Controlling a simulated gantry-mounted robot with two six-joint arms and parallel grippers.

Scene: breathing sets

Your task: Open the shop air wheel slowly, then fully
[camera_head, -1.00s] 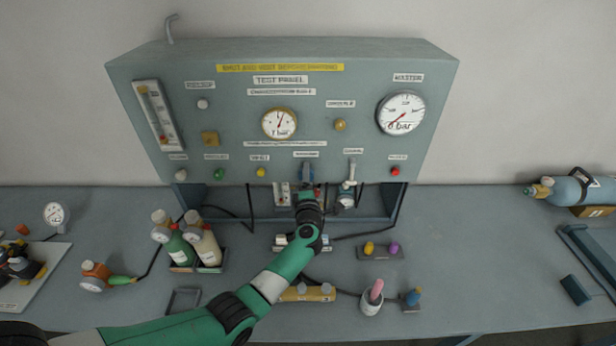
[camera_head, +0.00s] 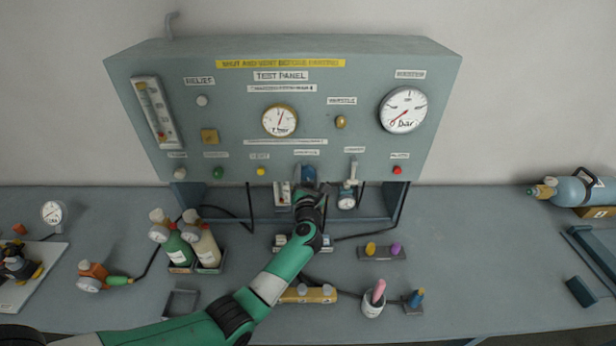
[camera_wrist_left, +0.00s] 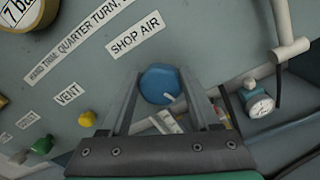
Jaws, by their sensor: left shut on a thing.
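The blue shop air wheel (camera_head: 308,174) is on the lower front of the test panel (camera_head: 230,115). In the left wrist view the wheel (camera_wrist_left: 160,82) sits between my finger ends, under the SHOP AIR label (camera_wrist_left: 138,36); a pale mark shows on its lower right. My left gripper (camera_head: 308,188) reaches up to it from below and is shut on it. The fingers and wrist hide part of the wheel in the head view. My right gripper is not in view.
The middle gauge (camera_head: 280,121) reads 7 bar; the larger right gauge (camera_head: 403,109) reads 0 bar. A white-handled valve (camera_head: 351,172) with a small gauge hangs right of the wheel.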

